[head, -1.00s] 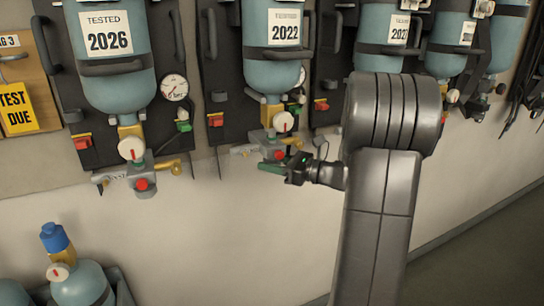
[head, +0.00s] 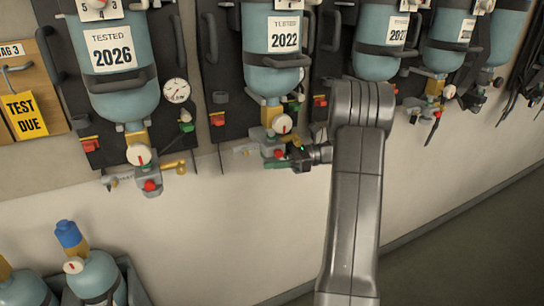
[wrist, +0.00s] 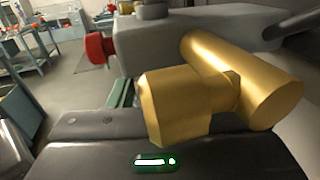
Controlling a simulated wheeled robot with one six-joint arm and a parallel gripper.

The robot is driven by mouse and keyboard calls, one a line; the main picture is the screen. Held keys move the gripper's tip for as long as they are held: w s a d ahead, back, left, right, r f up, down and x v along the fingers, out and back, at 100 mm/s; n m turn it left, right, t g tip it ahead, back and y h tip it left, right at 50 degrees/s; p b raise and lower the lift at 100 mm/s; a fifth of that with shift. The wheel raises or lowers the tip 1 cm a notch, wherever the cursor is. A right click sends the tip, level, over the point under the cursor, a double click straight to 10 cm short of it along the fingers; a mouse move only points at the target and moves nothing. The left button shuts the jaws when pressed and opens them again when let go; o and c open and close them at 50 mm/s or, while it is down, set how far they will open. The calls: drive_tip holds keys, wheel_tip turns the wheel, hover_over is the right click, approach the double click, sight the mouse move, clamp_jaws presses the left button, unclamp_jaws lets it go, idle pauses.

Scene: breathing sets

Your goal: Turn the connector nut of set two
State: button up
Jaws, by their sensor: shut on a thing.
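The second set from the left is a blue cylinder (head: 287,78) with a tag reading TESTED 2022, hung upside down on a dark backplate. Its grey valve block (head: 266,136) hangs below a white dial (head: 282,123) with a red mark. My gripper (head: 278,163) is at the lower right of this valve, coming from the right. In the wrist view a brass connector nut (wrist: 178,104) with flat faces sits over my dark gripper, joined to a brass cylinder (wrist: 225,75). My gripper is shut on the nut; the fingertips are mostly hidden behind it.
A red knob (wrist: 97,48) sticks out left of the grey valve body in the wrist view. The TESTED 2026 set (head: 118,70) hangs to the left, and further sets (head: 388,45) to the right. Spare cylinders (head: 95,278) stand at lower left. The wall below is clear.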

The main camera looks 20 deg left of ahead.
idle(0.3)
drive_tip(key=o, duration=1)
